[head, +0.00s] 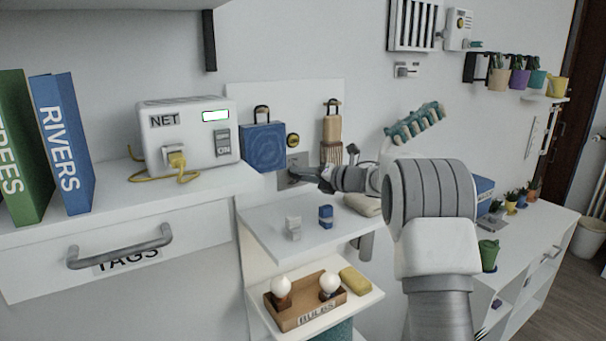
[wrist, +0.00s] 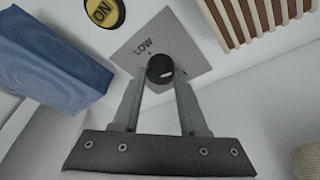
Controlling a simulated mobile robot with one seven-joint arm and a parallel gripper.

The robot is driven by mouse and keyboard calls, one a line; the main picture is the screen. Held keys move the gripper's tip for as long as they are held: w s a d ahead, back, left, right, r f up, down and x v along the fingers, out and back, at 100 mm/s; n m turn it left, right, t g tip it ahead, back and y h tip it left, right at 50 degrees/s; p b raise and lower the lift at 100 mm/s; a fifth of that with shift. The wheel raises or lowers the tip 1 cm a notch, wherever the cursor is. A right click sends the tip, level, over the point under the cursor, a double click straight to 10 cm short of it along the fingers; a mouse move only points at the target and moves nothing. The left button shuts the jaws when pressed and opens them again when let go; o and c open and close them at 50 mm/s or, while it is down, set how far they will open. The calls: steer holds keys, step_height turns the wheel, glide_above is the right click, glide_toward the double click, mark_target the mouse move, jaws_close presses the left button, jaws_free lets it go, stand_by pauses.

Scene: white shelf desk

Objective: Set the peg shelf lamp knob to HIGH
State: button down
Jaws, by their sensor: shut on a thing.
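The lamp knob (wrist: 159,67) is a small black round knob with a white mark, seen in the wrist view. It sits on a grey square plate (wrist: 187,58) on the wall. The word LOW is readable on the plate, up and left of the knob; I see no HIGH label. My gripper (wrist: 160,82) has one finger on each side of the knob and is shut on it. In the head view my gripper (head: 303,177) reaches the plate (head: 298,160) from the right and hides the knob. I cannot tell the knob's exact setting.
A blue suitcase-like box (head: 263,147) stands left of the plate, and a slatted wooden thing (head: 333,152) stands right. A yellow ON button (head: 293,140) is above. Below are a white shelf (head: 270,238) with small blocks and a bulb tray (head: 304,317).

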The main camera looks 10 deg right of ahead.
steer(key=m, duration=0.1)
steer(key=m+y+b, duration=0.1)
steer(key=m, duration=0.2)
steer(key=shift+f+m+t+y+b, duration=0.3)
steer(key=shift+t+b, duration=0.05)
steer(key=shift+t, duration=0.05)
steer(key=shift+m+t+y+b, duration=0.4)
steer(key=shift+m+b, duration=0.45)
steer(key=shift+m, duration=0.85)
steer(key=shift+c, duration=2.2)
jaws_free()
steer(key=shift+d, duration=0.15)
steer(key=b+v, duration=0.3)
steer(key=v, duration=1.4)
steer(key=shift+s+b, duration=0.1)
steer(key=shift+b, duration=0.2)
